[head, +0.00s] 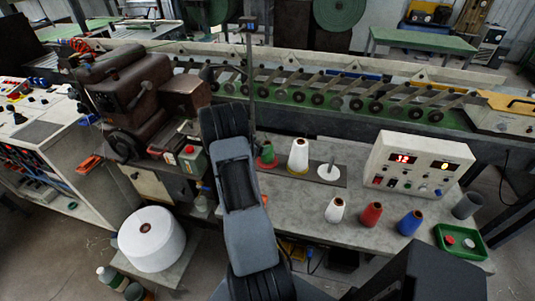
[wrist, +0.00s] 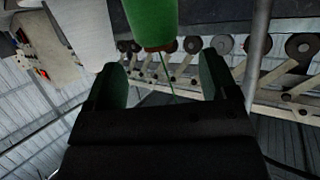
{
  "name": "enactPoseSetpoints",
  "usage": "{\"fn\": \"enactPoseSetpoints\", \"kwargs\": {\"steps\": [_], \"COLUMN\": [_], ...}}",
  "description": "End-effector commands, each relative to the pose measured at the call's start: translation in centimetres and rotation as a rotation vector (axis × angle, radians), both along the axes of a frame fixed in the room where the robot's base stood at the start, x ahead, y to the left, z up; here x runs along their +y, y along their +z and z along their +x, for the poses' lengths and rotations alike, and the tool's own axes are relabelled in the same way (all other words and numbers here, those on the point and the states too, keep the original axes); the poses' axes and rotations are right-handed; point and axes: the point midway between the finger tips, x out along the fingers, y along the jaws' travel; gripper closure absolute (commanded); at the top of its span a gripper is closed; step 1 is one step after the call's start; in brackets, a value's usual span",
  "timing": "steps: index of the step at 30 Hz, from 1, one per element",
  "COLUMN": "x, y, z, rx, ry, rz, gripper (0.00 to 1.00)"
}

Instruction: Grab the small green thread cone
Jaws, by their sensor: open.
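The cone lies beyond the fingertips, roughly in line with the gap. My gripper is hidden behind my arm in the head view.
A larger white cone (head: 298,156) stands close right of the green one, then a white spindle disc (head: 329,172). White (head: 335,209), red (head: 371,214) and blue (head: 409,222) cones stand nearer the front. A control box (head: 415,163) and green tray (head: 479,252) are at right.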

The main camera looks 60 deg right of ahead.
Motion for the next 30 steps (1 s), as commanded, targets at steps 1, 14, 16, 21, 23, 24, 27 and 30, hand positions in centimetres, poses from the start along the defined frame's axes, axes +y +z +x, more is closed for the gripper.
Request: {"fn": "enactPoseSetpoints", "kwargs": {"steps": [1, 14, 16, 21, 23, 24, 27, 30], "x": [-0.2, -4.1, -4.5, -4.7, -4.7, -4.7, -4.7, -4.7], "y": [0.0, -2.2, -2.3, -2.5, -2.5, -2.5, -2.5, -2.5], "z": [0.0, -1.3, -1.4, -1.4, -1.4, -1.4, -1.4, -1.4], "rx": [0.000, -0.001, -0.001, -0.002, -0.002, -0.001, -0.001, -0.001], "ry": [0.000, 0.000, 0.000, 0.001, 0.001, 0.002, 0.002, 0.002], "rz": [0.000, -0.001, 0.000, 0.000, 0.000, 0.000, 0.000, 0.000], "gripper": [0.21, 0.21, 0.21, 0.21, 0.21, 0.21, 0.29, 0.38]}}
